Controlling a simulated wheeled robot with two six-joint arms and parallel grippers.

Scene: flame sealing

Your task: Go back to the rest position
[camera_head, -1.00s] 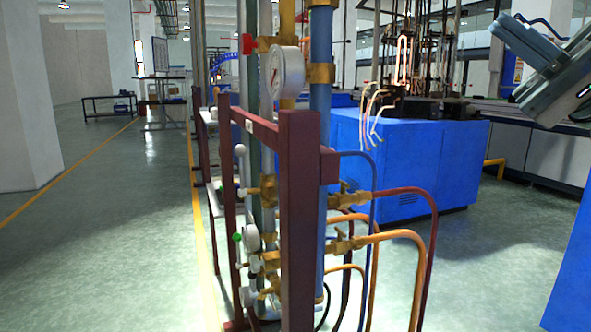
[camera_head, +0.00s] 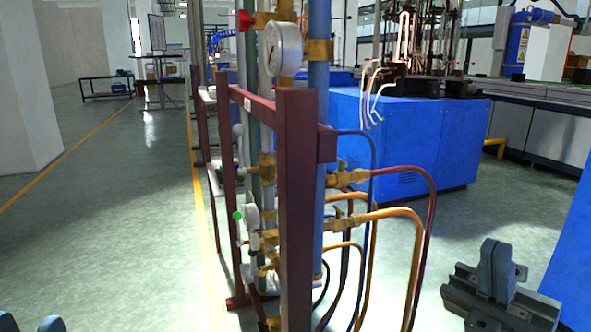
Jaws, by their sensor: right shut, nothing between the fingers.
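My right gripper (camera_head: 497,268) is at the lower right, dark grey, its two fingers together and upright with nothing between them. It is in front of the open floor, apart from the pipe rack and its hoses. Only small dark tips of my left gripper (camera_head: 30,323) show at the bottom left corner. The rest of it is cut off by the picture's edge, so its opening cannot be told.
A dark red frame (camera_head: 296,200) with pipes, brass valves and a round gauge (camera_head: 284,49) stands in the middle. Orange and red hoses (camera_head: 408,255) bulge to its right. A blue machine base (camera_head: 405,135) stands behind. Floor (camera_head: 110,240) is clear at left.

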